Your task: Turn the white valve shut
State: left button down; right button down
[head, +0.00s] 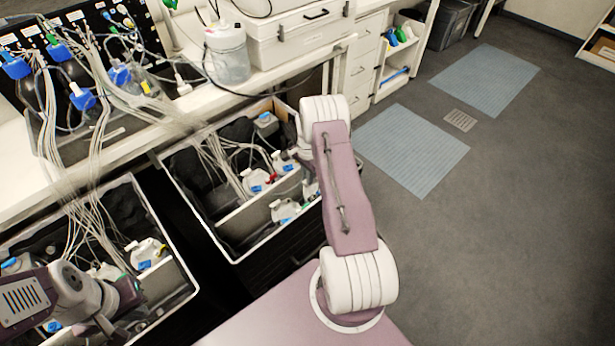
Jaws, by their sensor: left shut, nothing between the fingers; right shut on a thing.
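My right arm reaches over the right open bin (235,258), and its gripper (300,156) is mostly hidden behind the wrist. It is shut at the white fitting of a bottle (282,163) at the bin's right side. That fitting appears to be the white valve, but its handle and angle cannot be made out. My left gripper (125,294) is shut and empty over the left open bin (176,252), near a white bottle (146,252) there.
Bundles of thin tubes (95,150) run from a rack with blue connectors (62,50) down into both bins. A clear jug (228,55) and a white case (300,35) stand on the bench. The floor at right, with blue mats (411,150), is clear.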

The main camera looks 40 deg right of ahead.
jog(key=shift+m, duration=0.6)
jog(key=c, duration=1.4)
grip_release()
jog(key=shift+c, duration=0.2)
